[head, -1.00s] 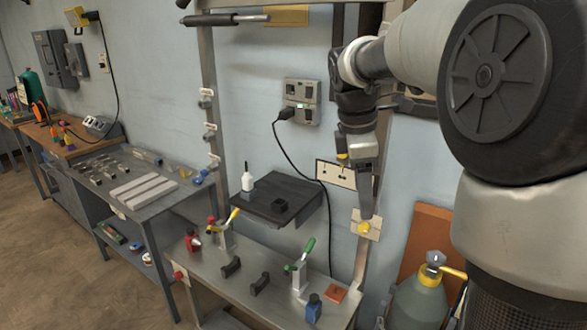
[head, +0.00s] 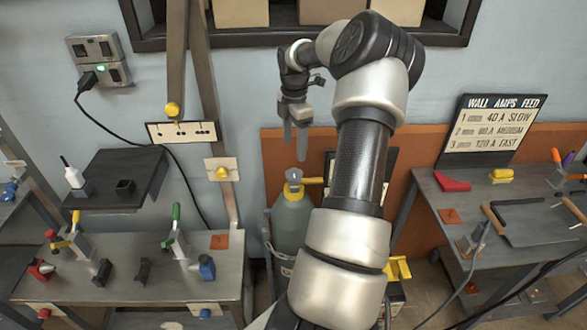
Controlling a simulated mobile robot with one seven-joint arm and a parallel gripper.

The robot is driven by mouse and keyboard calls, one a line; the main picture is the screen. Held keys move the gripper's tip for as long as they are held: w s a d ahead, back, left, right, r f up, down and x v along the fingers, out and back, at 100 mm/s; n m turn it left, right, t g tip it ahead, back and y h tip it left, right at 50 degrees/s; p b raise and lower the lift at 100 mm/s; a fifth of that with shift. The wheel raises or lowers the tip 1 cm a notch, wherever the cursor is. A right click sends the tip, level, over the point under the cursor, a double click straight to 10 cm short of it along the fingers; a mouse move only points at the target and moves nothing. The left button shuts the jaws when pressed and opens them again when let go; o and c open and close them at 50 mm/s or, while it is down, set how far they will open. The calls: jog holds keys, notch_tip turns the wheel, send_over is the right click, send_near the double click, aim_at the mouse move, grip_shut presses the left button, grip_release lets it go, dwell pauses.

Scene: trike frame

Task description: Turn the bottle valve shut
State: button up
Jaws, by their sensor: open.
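The gas bottle (head: 291,222) is grey-green and stands upright on the floor against the brown backboard, just right of the metal bench. My forearm hides the area right of the bottle.
The left bench (head: 135,285) holds toggle clamps and small blocks. A dark shelf (head: 115,175) carries a white bottle. The right table (head: 470,205) has tools and an amps sign (head: 497,125). A post with a yellow-knobbed plate (head: 222,170) stands left of the bottle.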

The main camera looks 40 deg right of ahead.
aim_at(294, 173)
notch_tip(294, 173, down, 10)
jog(key=shift+f, duration=0.1)
dwell(0.4)
jog(key=c, duration=1)
